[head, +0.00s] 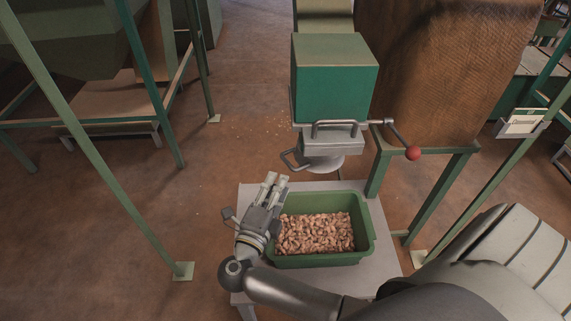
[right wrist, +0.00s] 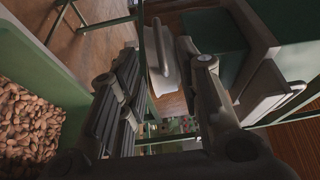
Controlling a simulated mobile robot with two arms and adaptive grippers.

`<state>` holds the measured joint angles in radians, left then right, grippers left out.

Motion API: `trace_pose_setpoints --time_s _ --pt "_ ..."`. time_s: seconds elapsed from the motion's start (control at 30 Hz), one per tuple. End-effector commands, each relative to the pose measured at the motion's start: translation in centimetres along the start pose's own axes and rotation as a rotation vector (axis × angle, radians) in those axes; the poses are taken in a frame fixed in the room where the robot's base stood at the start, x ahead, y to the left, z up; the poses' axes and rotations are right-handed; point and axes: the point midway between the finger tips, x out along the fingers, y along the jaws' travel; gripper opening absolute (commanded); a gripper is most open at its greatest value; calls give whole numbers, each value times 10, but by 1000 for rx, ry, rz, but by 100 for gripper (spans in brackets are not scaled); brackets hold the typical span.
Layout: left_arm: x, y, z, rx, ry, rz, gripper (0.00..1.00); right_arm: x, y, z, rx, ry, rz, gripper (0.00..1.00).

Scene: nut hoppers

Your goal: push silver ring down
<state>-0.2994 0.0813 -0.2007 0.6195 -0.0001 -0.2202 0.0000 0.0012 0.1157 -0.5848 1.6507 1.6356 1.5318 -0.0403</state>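In the right wrist view a pale bar, which looks like this loop (right wrist: 153,42), shows beyond the fingers. My right gripper (head: 275,181) is just below and left of the ring, over the left edge of the green bin, fingers pointing up toward it. It appears apart from the ring. In the right wrist view its two fingers (right wrist: 165,85) stand apart with nothing held between them. My left gripper is not in view.
A green bin (head: 369,230) of nuts stands on a pale table (head: 385,267) below the outlet. Above are the green hopper box (head: 335,80), a horizontal grey handle (head: 335,124) and a lever with a red knob (head: 413,153). Green frame legs flank the table.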

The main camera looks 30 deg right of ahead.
Motion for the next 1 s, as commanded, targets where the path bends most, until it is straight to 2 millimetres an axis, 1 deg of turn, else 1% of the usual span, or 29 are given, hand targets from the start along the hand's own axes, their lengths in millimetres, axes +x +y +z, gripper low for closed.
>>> trace_pose_setpoints --time_s 0.03,0.1,0.2,0.33,0.5,0.77,0.8,0.87,1.0 --pt "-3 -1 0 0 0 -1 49 12 -3 0 -2 1 -6 32" --pt "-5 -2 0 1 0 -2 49 26 -3 -1 -1 2 -6 32" --pt "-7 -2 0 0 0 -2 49 44 -2 0 -3 1 -6 32" --pt "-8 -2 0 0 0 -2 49 62 -2 0 -1 -1 -4 32" --pt "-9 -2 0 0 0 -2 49 73 0 0 -2 -1 -2 32" --pt "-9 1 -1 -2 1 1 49 75 0 0 -1 -1 -1 32" --pt "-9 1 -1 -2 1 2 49 75 0 0 -1 -1 -1 31" --pt "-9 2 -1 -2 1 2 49 74 0 0 -1 -1 -1 23" --pt "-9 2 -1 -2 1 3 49 74 0 0 -1 -1 -1 5"
